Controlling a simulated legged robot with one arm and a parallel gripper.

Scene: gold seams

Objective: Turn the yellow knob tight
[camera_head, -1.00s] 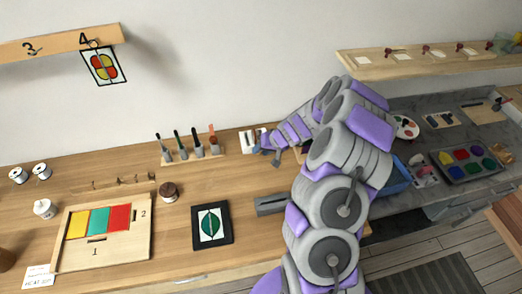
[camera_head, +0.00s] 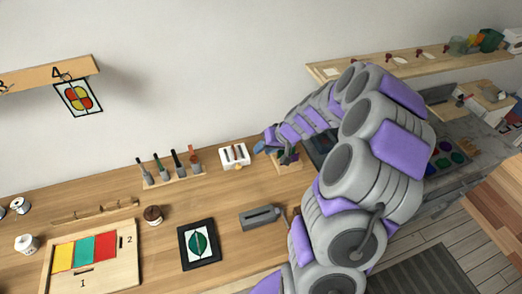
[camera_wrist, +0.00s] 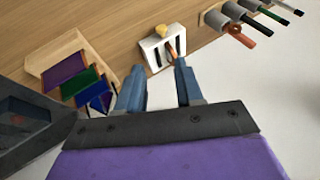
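The yellow knob (camera_wrist: 161,30) sits at one end of a white block (camera_wrist: 162,50) in the wrist view. The block has dark slots, and an orange-brown stick (camera_wrist: 173,49) lies at one slot. In the head view my gripper (camera_head: 268,143) is right of the block.
A rack of several dark-handled tools (camera_head: 172,170) stands left of the block. A wooden holder with coloured plates (camera_wrist: 76,77) is close on its other side. A grey metal tool (camera_head: 262,217) and a framed leaf picture (camera_head: 199,244) lie nearer the bench front.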

